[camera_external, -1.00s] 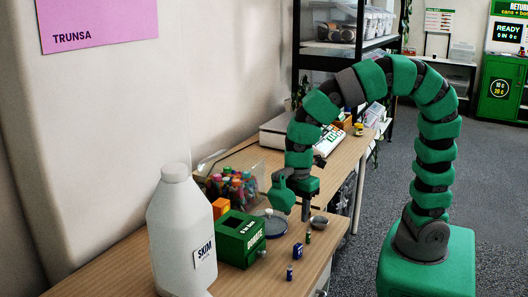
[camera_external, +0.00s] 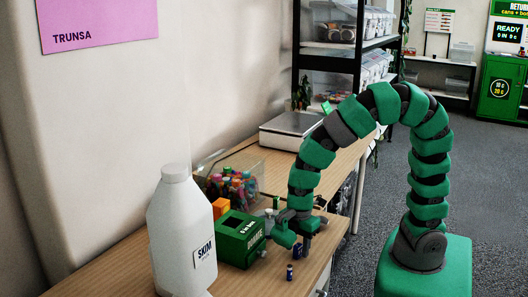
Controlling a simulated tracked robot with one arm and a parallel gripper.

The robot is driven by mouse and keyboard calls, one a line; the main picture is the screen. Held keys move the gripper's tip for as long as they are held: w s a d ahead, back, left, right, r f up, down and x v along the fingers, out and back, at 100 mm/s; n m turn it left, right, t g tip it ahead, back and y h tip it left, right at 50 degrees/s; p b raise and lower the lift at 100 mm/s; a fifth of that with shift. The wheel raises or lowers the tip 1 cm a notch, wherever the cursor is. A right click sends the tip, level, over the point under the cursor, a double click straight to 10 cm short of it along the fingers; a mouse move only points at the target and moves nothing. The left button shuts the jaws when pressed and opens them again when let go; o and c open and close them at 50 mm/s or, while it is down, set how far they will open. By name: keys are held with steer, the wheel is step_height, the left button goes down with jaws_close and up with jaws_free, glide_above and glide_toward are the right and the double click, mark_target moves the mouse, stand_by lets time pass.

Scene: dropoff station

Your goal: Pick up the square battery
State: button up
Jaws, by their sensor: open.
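Two small dark blue batteries stand on the wooden table near its front edge. One battery (camera_external: 297,251) is right by my gripper, and the other battery (camera_external: 289,272) stands nearer the camera, clear of it. Both are too small for me to tell which is square. My gripper (camera_external: 296,242) is open and low over the table, its fingers spread left and right just above and behind the first battery. I cannot tell whether they touch it.
A green donation box (camera_external: 240,238) stands close to the left of my gripper. A white milk jug (camera_external: 180,235) stands at the front left. A clear bin of coloured items (camera_external: 232,188) and a scale (camera_external: 290,130) are farther back. The table's right edge is near.

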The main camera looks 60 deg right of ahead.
mark_target(298, 244)
jaws_close()
stand_by(0.3)
steer(key=shift+r+p, duration=0.8)
steer(key=shift+r, duration=1)
steer(key=s+d+r+b, duration=0.1)
steer(key=s+d, duration=0.7)
steer(key=s, duration=0.5)
steer(key=shift+s+r, duration=0.15)
steer(key=shift+s, duration=0.25)
